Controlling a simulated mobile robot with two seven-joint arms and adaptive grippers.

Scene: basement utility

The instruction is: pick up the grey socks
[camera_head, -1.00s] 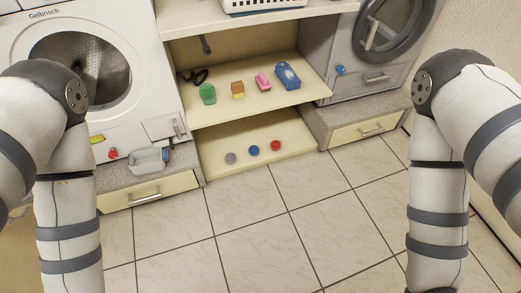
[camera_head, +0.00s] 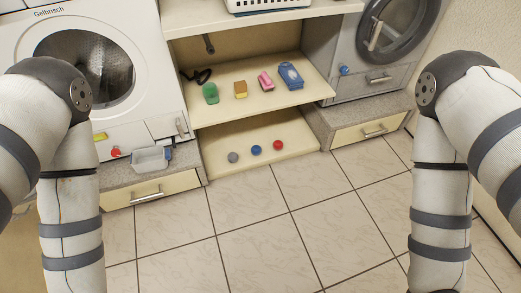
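A small grey ball-shaped item (camera_head: 233,157), which looks like the rolled grey socks, rests on the low cream shelf (camera_head: 215,140) between the two machines. A blue ball (camera_head: 256,150) and a red ball (camera_head: 278,145) of similar size lie in a row to its right, apart from it. Both my arms hang down at the left and right sides of the picture. Neither gripper is in view, both being below the picture's lower edge.
The upper shelf (camera_head: 265,105) above holds a green item (camera_head: 210,93), a yellow-brown block (camera_head: 241,90), a pink item (camera_head: 265,81) and a blue box (camera_head: 291,75). A clear tray (camera_head: 150,160) stands on the left plinth. The tiled floor (camera_head: 260,220) ahead is clear.

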